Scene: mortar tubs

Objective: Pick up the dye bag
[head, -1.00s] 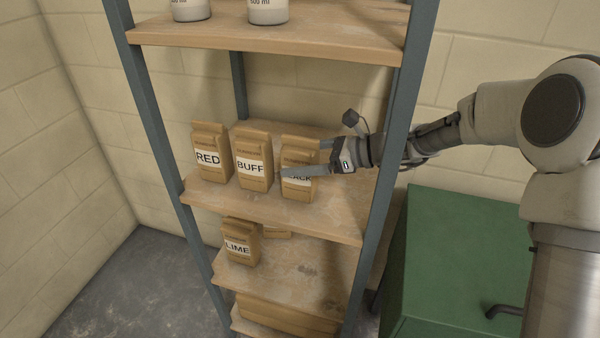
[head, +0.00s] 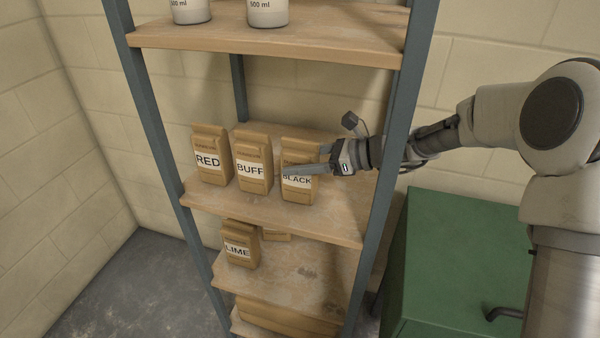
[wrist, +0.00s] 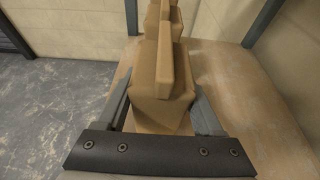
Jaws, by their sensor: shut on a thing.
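Three tan paper dye bags stand upright in a row on the middle shelf (head: 325,222) in the head view. They are labelled RED (head: 208,160), BUFF (head: 252,168) and BLACK (head: 299,181). My gripper (head: 305,160) reaches in from the right and is shut on the BLACK bag, one finger across its front above the label. In the wrist view the BLACK bag (wrist: 163,85) sits between the two fingers (wrist: 160,112), with other bags in line beyond it. The BLACK bag's base appears to rest on the shelf.
A LIME bag (head: 239,243) stands on the shelf below. Bottles (head: 267,12) stand on the shelf above. The blue-grey right front post (head: 389,150) is close to my arm. A green cabinet (head: 455,260) stands at the right. Bare shelf lies right of the BLACK bag.

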